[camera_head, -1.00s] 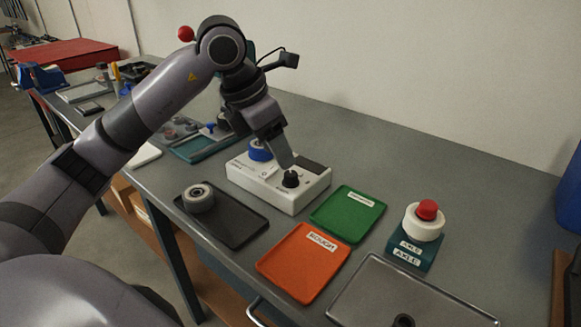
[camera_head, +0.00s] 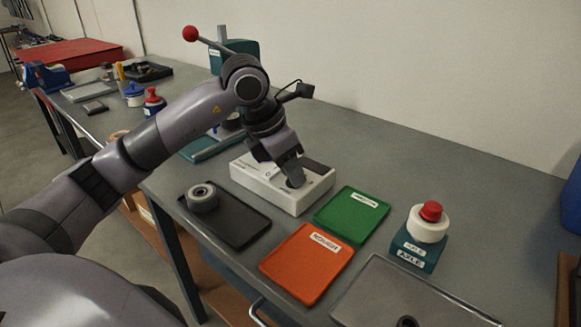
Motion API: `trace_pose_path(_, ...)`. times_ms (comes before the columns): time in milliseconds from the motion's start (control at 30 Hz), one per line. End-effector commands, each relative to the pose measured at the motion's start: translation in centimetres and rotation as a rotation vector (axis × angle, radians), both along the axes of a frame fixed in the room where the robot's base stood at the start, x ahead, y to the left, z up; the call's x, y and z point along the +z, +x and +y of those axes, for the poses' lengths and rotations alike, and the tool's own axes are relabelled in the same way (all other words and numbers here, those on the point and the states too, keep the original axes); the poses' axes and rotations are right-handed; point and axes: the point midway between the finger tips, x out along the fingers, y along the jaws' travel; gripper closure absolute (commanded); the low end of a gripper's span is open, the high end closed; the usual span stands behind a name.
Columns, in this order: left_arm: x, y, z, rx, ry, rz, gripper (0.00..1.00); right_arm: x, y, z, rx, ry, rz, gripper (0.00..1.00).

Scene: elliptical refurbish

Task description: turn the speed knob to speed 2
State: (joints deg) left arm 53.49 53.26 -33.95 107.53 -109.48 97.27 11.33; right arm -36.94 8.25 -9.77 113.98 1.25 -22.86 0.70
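The white control box (camera_head: 284,198) stands on the grey bench, with a dark panel at its far right corner. My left gripper (camera_head: 295,178) points down over the right part of its top, where the black speed knob sits. The fingers cover most or all of the knob, so its pointer and setting cannot be read. I cannot tell whether the fingers touch the knob or how far apart they are. The blue knob on the box's left part is hidden behind my arm. My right gripper is not in view.
In front of the box lie a black tray (camera_head: 246,230) with a grey ring part (camera_head: 202,198), an orange tray (camera_head: 290,274) and a green tray (camera_head: 345,226). A teal axle stand (camera_head: 419,254) with a red-topped white piece (camera_head: 428,222) is at right.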

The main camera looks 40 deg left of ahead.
Motion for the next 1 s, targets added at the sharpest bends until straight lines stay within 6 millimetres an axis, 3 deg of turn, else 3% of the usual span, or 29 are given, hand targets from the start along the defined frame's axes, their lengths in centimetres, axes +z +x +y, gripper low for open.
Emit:
trace_pose_path(367,0.08,0.06,0.16,-0.104,0.000,0.001,1.00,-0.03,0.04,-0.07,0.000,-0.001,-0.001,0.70)
trace_pose_path(1000,0.20,0.43,0.38,-0.607,-0.001,-0.002,1.00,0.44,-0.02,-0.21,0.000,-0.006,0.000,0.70)
